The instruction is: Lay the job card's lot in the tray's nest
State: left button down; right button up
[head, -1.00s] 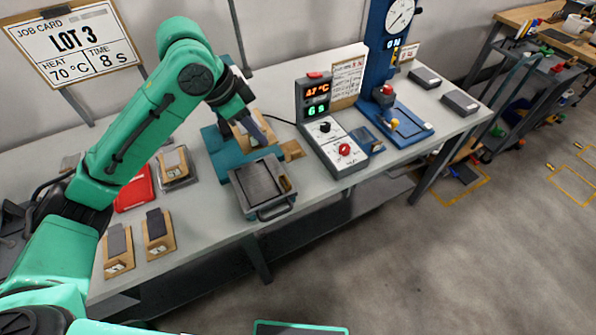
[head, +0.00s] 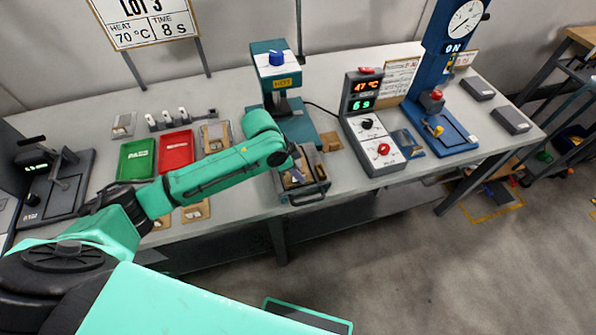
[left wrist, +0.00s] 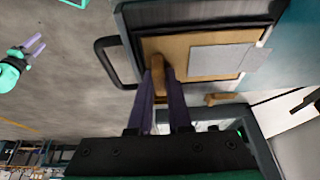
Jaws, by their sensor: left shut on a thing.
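The job card (head: 145,22) on its stand reads LOT 3, 70 °C, 8 s. The open tray (head: 318,160) with a front handle stands before the blue press. My left gripper (head: 297,178) is over the tray, partly hidden by its arm. In the left wrist view its purple fingers (left wrist: 160,72) are shut on the tan end tab of a card (left wrist: 200,50) bearing a flat grey piece. The card lies within or just over the tray walls; its exact height cannot be told. My right gripper (left wrist: 34,45) shows small in the left wrist view, fingers apart and empty.
The control box (head: 375,130) right of the tray shows 47 °C and 6 s. The blue press (head: 275,65) stands behind the tray. A green PASS tray (head: 137,160), a red tray (head: 176,150) and other tan cards (head: 195,211) lie to the left.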

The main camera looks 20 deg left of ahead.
pick_arm(q)
jog(key=shift+f, duration=0.1)
jog(key=c, duration=0.8)
grip_release()
jog(key=shift+c, duration=0.2)
pick_arm(e)
jog(key=shift+a, duration=0.15)
jog(key=shift+a, duration=0.1)
pick_arm(q)
jog(key=shift+r, duration=0.45)
jog(key=v, duration=1.1)
jog(key=shift+a+r+b, duration=0.2)
jog(key=shift+b, duration=0.15)
pick_arm(e)
jog(key=shift+f, duration=0.4)
pick_arm(q)
jog(key=shift+s, duration=0.1)
